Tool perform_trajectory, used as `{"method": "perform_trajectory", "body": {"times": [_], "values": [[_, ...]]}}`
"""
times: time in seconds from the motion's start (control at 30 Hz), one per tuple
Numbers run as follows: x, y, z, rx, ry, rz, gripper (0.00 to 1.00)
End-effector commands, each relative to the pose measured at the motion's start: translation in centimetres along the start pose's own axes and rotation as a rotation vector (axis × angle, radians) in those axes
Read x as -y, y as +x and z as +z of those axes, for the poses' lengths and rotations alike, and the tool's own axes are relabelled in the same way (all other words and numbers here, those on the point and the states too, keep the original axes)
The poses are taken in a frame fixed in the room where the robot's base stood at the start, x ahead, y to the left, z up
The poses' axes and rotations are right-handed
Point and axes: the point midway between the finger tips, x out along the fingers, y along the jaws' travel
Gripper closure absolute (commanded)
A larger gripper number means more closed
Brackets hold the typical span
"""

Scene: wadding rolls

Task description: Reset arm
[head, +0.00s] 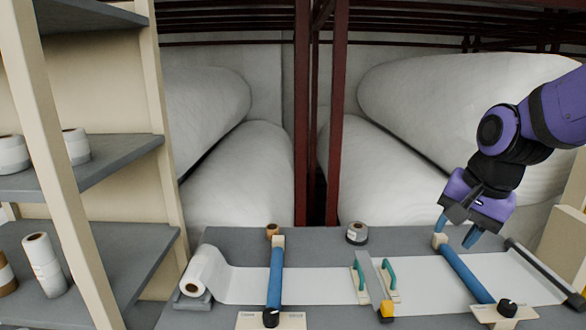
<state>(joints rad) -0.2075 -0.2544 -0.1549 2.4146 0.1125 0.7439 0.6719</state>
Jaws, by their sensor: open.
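My gripper (457,230) hangs at the right of the head view, at the end of my purple and black arm. Its two blue fingers are apart, with nothing seen between them. It is over the right part of the grey table (320,247), close to the far end of the right blue roller (466,273). I cannot tell whether a finger touches the roller's pale end block (440,240).
A white roll (200,270) at the table's left feeds a flat strip (330,285) under the left blue roller (275,275) and a green-handled bar (372,280). A small grey-white roll (357,233) stands behind. Shelves (100,170) stand left; large white rolls (240,160) fill the back.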

Motion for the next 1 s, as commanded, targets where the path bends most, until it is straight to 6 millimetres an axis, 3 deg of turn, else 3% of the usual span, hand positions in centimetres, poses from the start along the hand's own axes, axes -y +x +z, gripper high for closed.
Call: {"method": "perform_trajectory", "body": {"times": [0.2, 0.5, 0.7, 1.0], "values": [[-3.0, -5.0, 2.4, -0.09, -0.266, -0.032, 0.6], [-7.0, -9.3, 6.1, -0.221, -0.598, 0.003, 0.6], [-8.2, -10.2, 7.4, -0.26, -0.704, 0.034, 0.6], [-8.4, -10.3, 7.5, -0.264, -0.718, 0.039, 0.6]]}}
